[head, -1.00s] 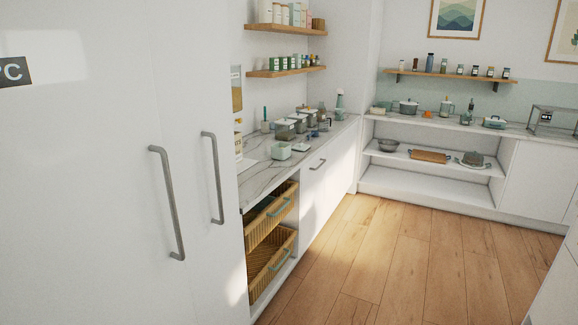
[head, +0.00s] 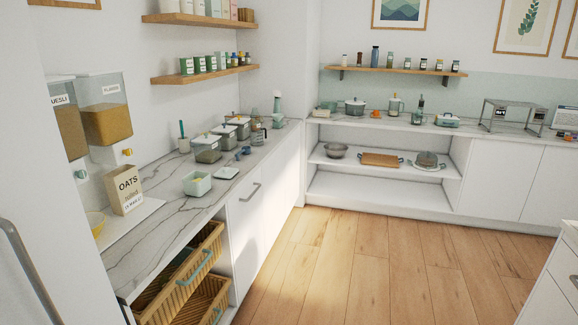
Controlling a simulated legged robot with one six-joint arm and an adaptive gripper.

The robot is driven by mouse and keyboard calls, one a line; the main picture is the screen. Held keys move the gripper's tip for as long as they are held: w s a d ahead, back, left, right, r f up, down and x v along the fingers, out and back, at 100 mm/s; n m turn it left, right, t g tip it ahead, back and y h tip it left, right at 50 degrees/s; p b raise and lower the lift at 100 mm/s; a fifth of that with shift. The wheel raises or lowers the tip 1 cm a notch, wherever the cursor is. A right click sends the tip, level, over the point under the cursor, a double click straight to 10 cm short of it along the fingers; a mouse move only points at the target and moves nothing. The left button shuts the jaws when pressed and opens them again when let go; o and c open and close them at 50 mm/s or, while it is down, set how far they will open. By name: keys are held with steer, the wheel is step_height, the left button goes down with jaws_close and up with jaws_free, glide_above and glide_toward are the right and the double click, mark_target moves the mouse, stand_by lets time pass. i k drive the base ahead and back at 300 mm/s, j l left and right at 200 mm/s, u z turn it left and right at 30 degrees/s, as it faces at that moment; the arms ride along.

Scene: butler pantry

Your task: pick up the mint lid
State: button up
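A small open mint container (head: 197,184) stands on the marbled left counter (head: 160,233). A flat pale piece (head: 226,172) lies on the counter just behind and to the right of it; it may be the mint lid, but it is too small to tell its colour for sure. A pale lidded dish with a mint-toned body (head: 447,121) stands on the back counter. My gripper and arm are not in view.
Several lidded canisters (head: 207,150) stand along the wall behind the mint container. An oats packet (head: 127,190) and cereal dispensers (head: 107,110) are nearer. Wicker baskets (head: 185,275) jut out below the counter. The wooden floor (head: 350,260) is clear.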

mark_target(225, 172)
steer(key=i, duration=1.5)
steer(key=i+u, duration=0.3)
steer(key=i, duration=0.25)
steer(key=i+l+u, duration=0.3)
steer(key=i, duration=0.25)
steer(key=i+u, duration=0.2)
steer(key=u, duration=0.2)
steer(key=i+u, duration=0.2)
steer(key=u, duration=0.15)
steer(key=i+l+u, duration=0.15)
steer(key=u, duration=0.25)
steer(key=i+l+u, duration=0.15)
steer(key=u, duration=0.2)
steer(key=i+l+u, duration=0.4)
steer(key=k+j, duration=0.1)
steer(key=j, duration=0.05)
